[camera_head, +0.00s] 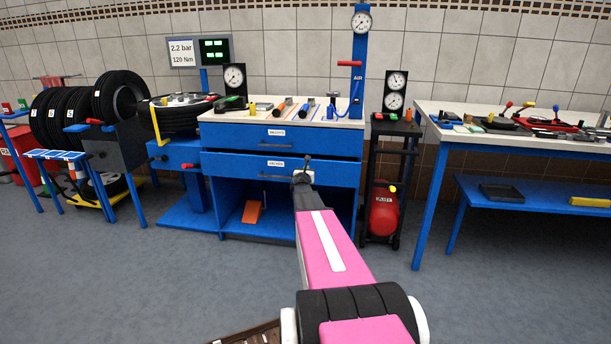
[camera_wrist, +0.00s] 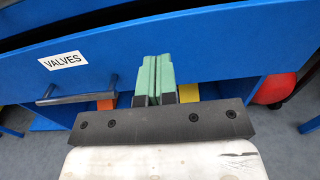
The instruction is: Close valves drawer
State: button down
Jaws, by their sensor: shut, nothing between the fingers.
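The valves drawer (camera_head: 228,165) is the lower blue drawer of the workbench cabinet, with a white VALVES label (camera_wrist: 63,60) on its front. It stands out from the cabinet, and a dark gap shows above its front edge in the wrist view. Its grey bar handle (camera_wrist: 75,95) is left of my gripper. My gripper (camera_wrist: 157,68) is shut and empty, its green fingertips pointing at the drawer front, right of the handle. The tips are at or very near the front; I cannot tell whether they touch.
Another blue drawer (camera_head: 230,138) is above, under a white worktop (camera_head: 262,116) with tools. An orange wedge (camera_head: 252,212) sits in the open space below. A red tank on a black cart (camera_head: 384,210) stands to the right, tires (camera_head: 118,97) to the left. The floor in front is clear.

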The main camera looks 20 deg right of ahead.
jog(key=x, duration=0.7)
jog(key=shift+w, duration=0.2)
jog(key=shift+d, duration=0.1)
jog(key=x, duration=0.5)
jog(key=shift+w, duration=0.1)
jog(key=shift+r, duration=0.1)
